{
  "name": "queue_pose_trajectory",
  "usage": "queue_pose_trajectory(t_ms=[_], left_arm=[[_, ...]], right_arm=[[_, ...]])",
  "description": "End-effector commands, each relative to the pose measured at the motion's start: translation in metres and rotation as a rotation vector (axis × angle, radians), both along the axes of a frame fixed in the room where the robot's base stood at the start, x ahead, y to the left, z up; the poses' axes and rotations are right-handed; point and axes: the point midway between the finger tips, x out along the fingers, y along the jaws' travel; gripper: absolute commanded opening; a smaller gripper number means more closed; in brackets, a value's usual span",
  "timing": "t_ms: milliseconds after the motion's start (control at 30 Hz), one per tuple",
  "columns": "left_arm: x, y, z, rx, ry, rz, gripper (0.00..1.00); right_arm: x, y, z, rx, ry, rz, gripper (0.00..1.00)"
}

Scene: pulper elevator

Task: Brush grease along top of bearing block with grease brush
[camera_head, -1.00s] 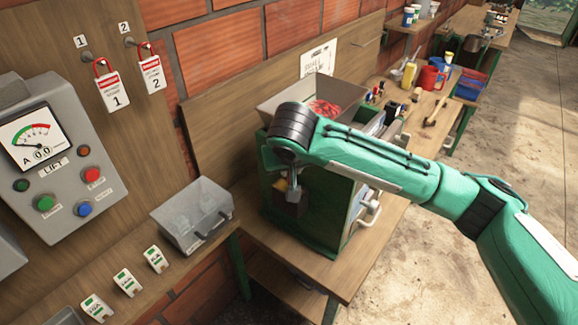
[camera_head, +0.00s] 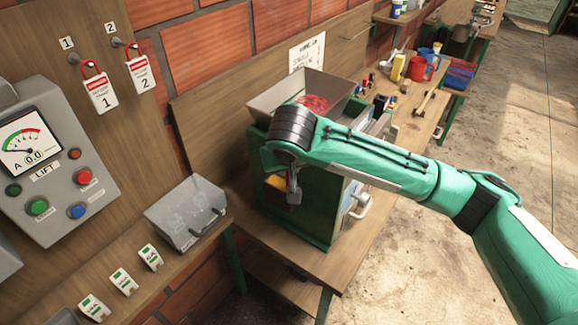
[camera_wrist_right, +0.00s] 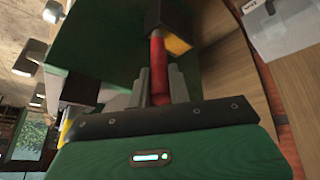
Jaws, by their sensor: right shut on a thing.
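My right gripper (camera_wrist_right: 159,90) is shut on the red handle of the grease brush (camera_wrist_right: 158,62) in the right wrist view. A black block with a yellow face (camera_wrist_right: 176,45) lies at the handle's far end; I cannot tell whether it is the brush head or part of the bearing block. In the head view my right gripper (camera_head: 293,190) hangs below the wrist, close to the green machine (camera_head: 318,212). A yellow patch (camera_head: 276,183) shows beside it. The bearing block cannot be made out for certain, and contact is unclear. My left gripper is not in view.
A metal hopper with red contents (camera_head: 280,88) tops the machine. A grey bin (camera_head: 187,213) stands left of it. A control panel (camera_head: 50,165) and lockout tags hang on the left wall. A mug (camera_head: 417,68) and tools lie on the bench behind. Open floor is to the right.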

Motion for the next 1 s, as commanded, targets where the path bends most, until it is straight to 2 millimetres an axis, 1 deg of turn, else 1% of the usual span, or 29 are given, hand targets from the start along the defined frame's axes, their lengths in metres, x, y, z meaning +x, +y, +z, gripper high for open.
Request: queue_pose_trajectory(t_ms=[33,100,600,700,1000], left_arm=[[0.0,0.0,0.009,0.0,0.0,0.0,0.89],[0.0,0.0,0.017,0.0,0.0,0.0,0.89],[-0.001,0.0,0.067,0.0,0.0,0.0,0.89],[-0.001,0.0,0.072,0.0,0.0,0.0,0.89],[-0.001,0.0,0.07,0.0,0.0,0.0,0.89]], right_arm=[[-0.001,0.001,0.009,0.001,-0.001,0.001,0.0],[-0.003,0.002,0.017,0.002,-0.001,0.001,0.0],[-0.013,0.01,0.064,0.002,-0.002,0.0,0.0],[-0.015,0.011,0.069,0.002,-0.002,0.0,0.0],[-0.015,0.011,0.067,0.002,-0.003,0.0,0.0]])
